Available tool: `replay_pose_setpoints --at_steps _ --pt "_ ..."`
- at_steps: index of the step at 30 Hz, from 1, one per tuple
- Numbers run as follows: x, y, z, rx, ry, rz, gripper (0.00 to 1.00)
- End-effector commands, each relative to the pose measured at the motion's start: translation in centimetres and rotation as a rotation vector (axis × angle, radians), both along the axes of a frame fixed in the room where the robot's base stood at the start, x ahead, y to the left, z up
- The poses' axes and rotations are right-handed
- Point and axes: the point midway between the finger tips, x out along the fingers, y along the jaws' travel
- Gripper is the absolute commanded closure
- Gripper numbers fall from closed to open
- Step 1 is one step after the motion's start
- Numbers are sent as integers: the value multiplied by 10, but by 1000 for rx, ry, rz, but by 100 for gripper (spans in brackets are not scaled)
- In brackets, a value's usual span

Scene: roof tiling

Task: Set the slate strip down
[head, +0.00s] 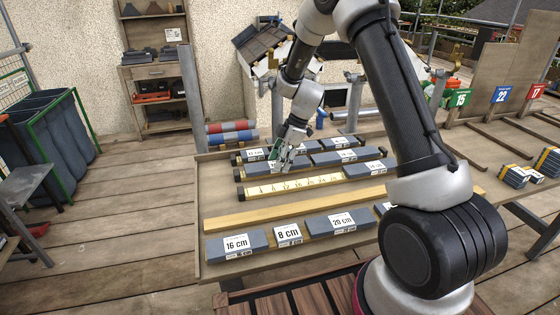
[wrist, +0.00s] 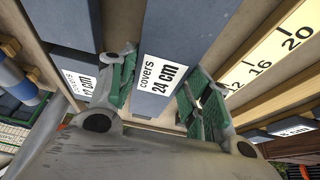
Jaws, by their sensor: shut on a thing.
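My gripper (head: 283,160) is over the back left part of the tiling table. In the wrist view its two green-padded fingers (wrist: 160,85) stand on either side of a grey slate strip labelled "covers 24 cm" (wrist: 180,30), and it is shut on this strip. The strip runs away from the fingers, with its label near them. The 12 cm strip (wrist: 75,25) lies to its left in the wrist view, apart from it. The yellow numbered ruler (wrist: 275,50) lies to its right. I cannot tell whether the strip's underside touches the board.
The ruler (head: 295,184) also shows in the head view. In front are a bare wooden batten (head: 290,207) and a row of strips labelled 16 cm (head: 236,243), 8 cm (head: 287,234) and 20 cm (head: 341,222). More grey strips (head: 333,157) lie at the back.

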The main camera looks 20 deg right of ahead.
Motion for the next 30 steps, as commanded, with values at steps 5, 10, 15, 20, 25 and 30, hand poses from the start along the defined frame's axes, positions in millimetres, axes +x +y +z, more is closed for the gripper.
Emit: replay_pose_setpoints --at_steps 5,10,15,20,25,30 --pt "0 0 -3 0 1 -1 86" --pt "0 0 -3 0 1 0 30" --pt "0 0 -3 0 1 0 30" --pt "0 0 0 0 0 0 30" --pt "1 -9 22 1 -3 0 30" --pt "1 -24 59 0 -4 -1 30"
